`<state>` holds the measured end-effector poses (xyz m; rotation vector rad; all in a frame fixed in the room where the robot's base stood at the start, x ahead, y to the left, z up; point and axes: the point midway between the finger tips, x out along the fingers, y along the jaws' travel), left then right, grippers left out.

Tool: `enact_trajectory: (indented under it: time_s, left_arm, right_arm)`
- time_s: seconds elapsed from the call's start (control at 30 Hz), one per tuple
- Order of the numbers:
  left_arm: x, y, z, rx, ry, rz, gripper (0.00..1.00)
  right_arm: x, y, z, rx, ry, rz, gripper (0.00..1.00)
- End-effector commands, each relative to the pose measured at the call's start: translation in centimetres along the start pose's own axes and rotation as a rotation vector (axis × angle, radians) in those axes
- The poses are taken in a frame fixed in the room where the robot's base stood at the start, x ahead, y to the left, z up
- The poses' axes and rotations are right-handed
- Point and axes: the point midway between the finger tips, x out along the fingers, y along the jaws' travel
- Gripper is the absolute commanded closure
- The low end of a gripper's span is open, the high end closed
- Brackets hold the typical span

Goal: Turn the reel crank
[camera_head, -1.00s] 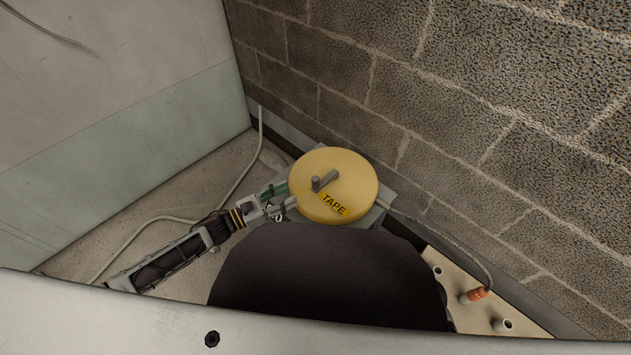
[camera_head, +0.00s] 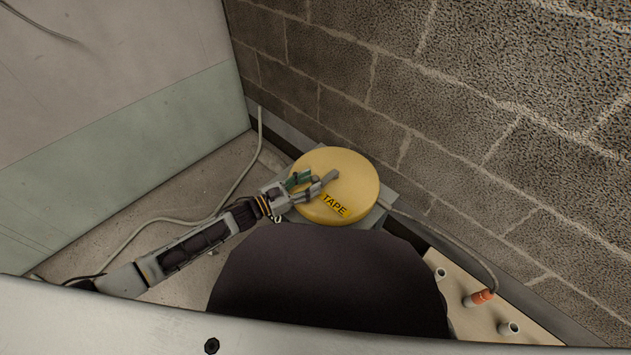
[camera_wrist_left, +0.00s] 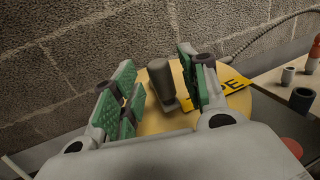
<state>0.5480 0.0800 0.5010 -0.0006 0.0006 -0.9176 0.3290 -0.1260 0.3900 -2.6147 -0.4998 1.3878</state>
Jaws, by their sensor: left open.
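The yellow tape reel (camera_head: 352,192) lies flat near the block wall, with a TAPE label on its top. Its grey crank (camera_head: 330,178) is partly hidden by my left gripper (camera_head: 308,183) in the head view. In the left wrist view, the upright dark crank knob (camera_wrist_left: 162,78) stands between the open green-padded fingers of my left gripper (camera_wrist_left: 158,92). The knob is closer to the right finger; I cannot tell whether they touch. The reel's yellow top (camera_wrist_left: 155,122) shows below the knob. My right gripper is not in view.
A block wall (camera_head: 460,110) rises close behind the reel. A beige panel (camera_head: 475,312) with pipe stubs and an orange-ended conduit (camera_head: 480,297) is at the lower right. A pale cable (camera_head: 243,180) runs along the floor at left.

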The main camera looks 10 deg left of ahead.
Motion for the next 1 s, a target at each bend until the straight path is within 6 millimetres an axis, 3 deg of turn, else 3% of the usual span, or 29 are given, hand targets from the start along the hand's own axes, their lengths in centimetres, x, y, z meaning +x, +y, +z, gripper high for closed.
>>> enact_trajectory:
  time_s: [0.33,0.77,1.0]
  left_arm:
    - [2.4,0.1,-0.1,0.001,0.0,0.001,0.56]
    - [2.7,0.0,0.0,0.001,0.0,0.0,0.56]
    - [2.7,0.0,0.0,0.001,0.0,0.0,0.86]
  right_arm:
    - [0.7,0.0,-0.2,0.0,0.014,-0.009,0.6]
    - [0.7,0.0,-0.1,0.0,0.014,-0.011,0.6]
    - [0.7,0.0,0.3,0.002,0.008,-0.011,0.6]
